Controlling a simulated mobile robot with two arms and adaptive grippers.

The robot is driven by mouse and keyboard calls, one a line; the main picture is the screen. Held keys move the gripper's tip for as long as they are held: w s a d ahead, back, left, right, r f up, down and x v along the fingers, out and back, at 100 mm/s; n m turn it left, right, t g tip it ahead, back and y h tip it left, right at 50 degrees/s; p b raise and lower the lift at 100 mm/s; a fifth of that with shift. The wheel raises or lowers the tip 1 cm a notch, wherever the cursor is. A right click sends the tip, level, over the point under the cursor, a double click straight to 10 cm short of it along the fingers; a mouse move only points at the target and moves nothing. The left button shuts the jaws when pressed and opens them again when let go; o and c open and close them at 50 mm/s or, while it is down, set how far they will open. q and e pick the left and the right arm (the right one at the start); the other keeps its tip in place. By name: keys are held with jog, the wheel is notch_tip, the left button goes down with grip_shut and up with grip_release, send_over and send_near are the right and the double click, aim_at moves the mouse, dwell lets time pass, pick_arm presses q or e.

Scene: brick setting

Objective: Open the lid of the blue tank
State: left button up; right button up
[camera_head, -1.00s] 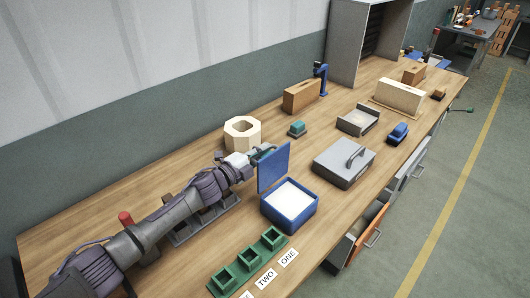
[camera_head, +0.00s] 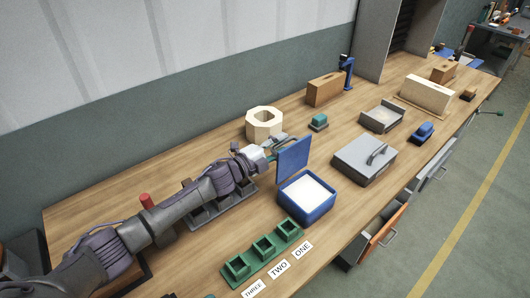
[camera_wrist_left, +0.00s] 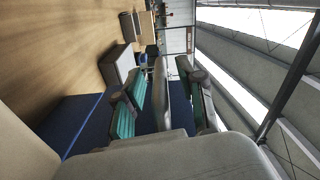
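The blue tank (camera_head: 304,208) stands on the wooden bench with its top open and a white inside showing. Its blue lid (camera_head: 293,160) stands about upright along the tank's far left side. My left gripper (camera_head: 277,148) is behind the lid, close to its back face. In the left wrist view, the teal-padded fingers (camera_wrist_left: 159,98) are spread apart, with a grey bar-like piece (camera_wrist_left: 161,85) between them and gaps beside it. A blue panel (camera_wrist_left: 75,125) shows below. Whether the fingers touch the lid is hard to tell. My right gripper is out of view.
A grey lidded box (camera_head: 364,160) stands right of the tank. A green three-socket holder (camera_head: 262,250) with labels lies in front. A cream octagonal ring (camera_head: 264,124) sits behind my left gripper. An orange-fronted drawer (camera_head: 388,228) stands open below the bench edge.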

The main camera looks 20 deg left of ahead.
pick_arm(q)
jog(key=v, duration=1)
jog(key=shift+s, duration=0.15)
jog(key=shift+a, duration=0.1)
